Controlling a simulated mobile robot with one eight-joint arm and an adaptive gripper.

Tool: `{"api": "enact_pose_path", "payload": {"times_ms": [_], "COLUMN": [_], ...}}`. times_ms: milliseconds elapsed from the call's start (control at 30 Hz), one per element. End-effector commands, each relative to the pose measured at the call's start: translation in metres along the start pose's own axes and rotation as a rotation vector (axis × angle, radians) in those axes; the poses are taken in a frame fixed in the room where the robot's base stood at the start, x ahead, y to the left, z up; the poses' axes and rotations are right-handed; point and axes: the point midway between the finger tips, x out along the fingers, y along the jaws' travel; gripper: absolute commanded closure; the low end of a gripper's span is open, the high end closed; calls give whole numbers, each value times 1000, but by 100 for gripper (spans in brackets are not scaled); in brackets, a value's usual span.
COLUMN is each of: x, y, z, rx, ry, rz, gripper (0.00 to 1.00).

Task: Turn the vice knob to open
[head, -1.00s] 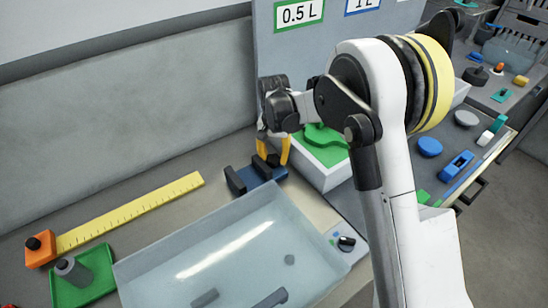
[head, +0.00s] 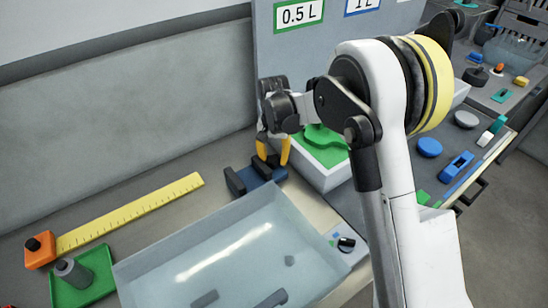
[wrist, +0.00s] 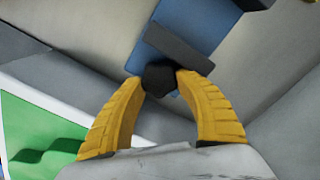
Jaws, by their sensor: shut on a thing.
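The vice has a blue body with dark jaws (head: 236,181) and stands on the bench behind the clear tray. In the wrist view its blue body (wrist: 200,32) and a dark jaw bar (wrist: 178,48) show beyond the fingers. The dark faceted vice knob (wrist: 159,77) is between my yellow fingertips. My gripper (wrist: 160,84) is shut on the knob, one finger on each side. In the head view my gripper (head: 272,155) is at the vice's far right end, and the knob is hidden there.
A white box with a green top (head: 326,152) stands close right of my gripper. A clear tray (head: 150,264) lies in front of the vice. A yellow ruler (head: 130,213) with an orange end block (head: 40,250) lies left. A grey panel (head: 300,60) stands behind.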

Motion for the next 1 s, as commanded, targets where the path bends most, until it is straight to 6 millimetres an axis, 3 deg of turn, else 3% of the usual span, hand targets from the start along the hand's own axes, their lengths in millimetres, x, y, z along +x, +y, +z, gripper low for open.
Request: {"api": "enact_pose_path", "payload": {"times_ms": [267,300,333,1000], "x": [2,2,2,-3], "y": [-1,-1,-1,0], "z": [6,6,6,3], "rx": [-6,-6,-6,-2], "ry": [-13,-13,-13,-7], "rz": [2,2,2,2], "gripper": [89,53,48,48]}}
